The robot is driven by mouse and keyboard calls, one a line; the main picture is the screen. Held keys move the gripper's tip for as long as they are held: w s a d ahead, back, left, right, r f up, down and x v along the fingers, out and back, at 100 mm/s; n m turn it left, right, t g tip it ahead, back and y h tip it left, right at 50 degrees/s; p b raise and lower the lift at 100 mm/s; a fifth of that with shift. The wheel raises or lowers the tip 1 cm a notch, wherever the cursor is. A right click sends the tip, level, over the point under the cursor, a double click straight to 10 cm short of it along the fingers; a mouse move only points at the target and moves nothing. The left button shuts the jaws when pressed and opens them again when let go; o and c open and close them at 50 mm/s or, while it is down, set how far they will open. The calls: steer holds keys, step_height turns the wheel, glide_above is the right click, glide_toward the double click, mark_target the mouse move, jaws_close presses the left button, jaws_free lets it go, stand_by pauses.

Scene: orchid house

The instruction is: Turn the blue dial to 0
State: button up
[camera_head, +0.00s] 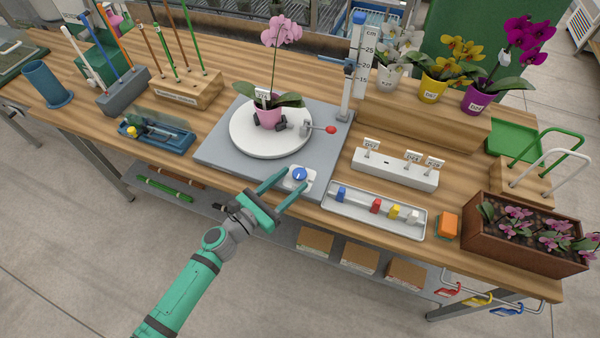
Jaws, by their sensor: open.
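The blue dial (299,174) sits on a small white base (301,187) at the front right corner of the grey platform (218,161). Its pointer and any numbers are too small to read. My gripper (294,187) is open, with its two teal fingers reaching toward the dial from the lower left. One finger ends by the dial's left side and the other ends in front of the white base. I cannot tell whether either finger touches it.
A white turntable (244,137) with a pink orchid (279,31) stands behind the dial, with a red-knobbed lever (330,129) beside it. A metal tray (346,209) of coloured pieces lies to the right, below a white label block (393,169). A blue tray (157,137) is left.

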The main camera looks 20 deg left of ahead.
mark_target(295, 178)
steer(key=shift+x, duration=2.15)
steer(key=shift+c, duration=0.3)
steer(key=c, duration=0.9)
